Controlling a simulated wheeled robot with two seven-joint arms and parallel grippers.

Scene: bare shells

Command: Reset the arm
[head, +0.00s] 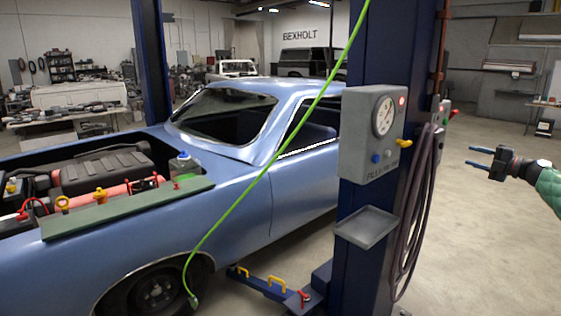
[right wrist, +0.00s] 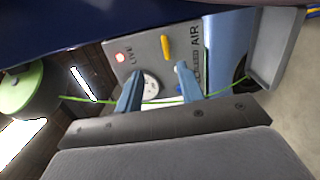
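My right gripper (head: 472,157) reaches in from the right edge of the head view, pointing left. Its two blue fingers are apart with nothing between them. The right wrist view also shows the fingers (right wrist: 158,72) spread and empty, with the grey air gauge box (right wrist: 150,50) beyond them. In the head view that gauge box (head: 372,135) is on the blue lift post, well left of the gripper and apart from it. My left gripper is not in view.
The blue lift post (head: 362,275) carries a grey tray (head: 367,227) and a coiled dark hose (head: 412,215). A bright green hose (head: 262,170) runs down to the front wheel of the blue car (head: 245,200). Open concrete floor (head: 480,240) lies below my right gripper.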

